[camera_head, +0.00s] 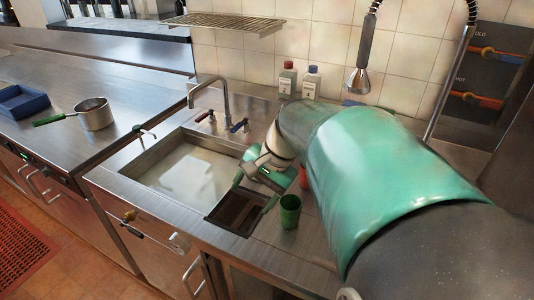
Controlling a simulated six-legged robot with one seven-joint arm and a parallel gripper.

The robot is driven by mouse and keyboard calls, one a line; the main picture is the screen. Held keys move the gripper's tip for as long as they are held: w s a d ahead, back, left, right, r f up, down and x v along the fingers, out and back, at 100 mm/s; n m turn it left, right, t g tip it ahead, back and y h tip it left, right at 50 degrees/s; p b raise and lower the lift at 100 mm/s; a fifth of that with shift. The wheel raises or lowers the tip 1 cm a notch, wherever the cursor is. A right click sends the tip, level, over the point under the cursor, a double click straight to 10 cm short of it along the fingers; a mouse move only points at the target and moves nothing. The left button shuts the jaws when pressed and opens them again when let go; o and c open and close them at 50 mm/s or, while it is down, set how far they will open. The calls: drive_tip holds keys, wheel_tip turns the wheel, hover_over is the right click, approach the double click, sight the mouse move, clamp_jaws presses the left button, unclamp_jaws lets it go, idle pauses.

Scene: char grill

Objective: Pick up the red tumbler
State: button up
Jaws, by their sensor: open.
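The red tumbler (303,178) stands on the steel counter right of the small sink basin. Only a narrow red-orange part of it shows; my arm hides the rest. A green tumbler (289,212) stands upright in front of it, nearer the camera. My gripper (253,196) is open, with its green fingers spread above the small dark basin, left of both tumblers. I see nothing between the fingers, and the gripper appears apart from the red tumbler.
A large sink (180,170) with a tap (212,90) lies to the left. Two bottles (287,80) stand by the tiled wall, and a spray head (361,75) hangs above. A pot (94,114) and a blue tray (22,103) sit on the left counter, which has free room.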

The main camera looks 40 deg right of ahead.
drive_tip(key=s+d+f+m+t+y, duration=0.1)
drive_tip(key=d+m, duration=0.4)
drive_tip(key=d, duration=0.5)
drive_tip(key=s+d+f+m+t+y, duration=0.1)
drive_tip(key=d+f+m+t, duration=0.3)
drive_tip(key=d, duration=0.6)
drive_tip(key=s+d+f+m+t+y, duration=0.1)
drive_tip(key=s+d+f+m+t, duration=0.1)
drive_tip(key=d+m, duration=0.6)
drive_tip(key=shift+d+f+t, duration=0.25)
drive_tip(key=shift+d+t, duration=0.1)
drive_tip(key=shift+d, duration=0.45)
drive_tip(key=shift+d+f+t, duration=0.2)
drive_tip(key=shift+d+t, duration=0.15)
drive_tip(key=shift+d, duration=0.4)
drive_tip(key=shift+w+f, duration=0.1)
drive_tip(key=x, duration=1.3)
drive_tip(key=shift+w+a+f, duration=0.15)
drive_tip(key=shift+c, duration=0.4)
drive_tip(key=c, duration=1)
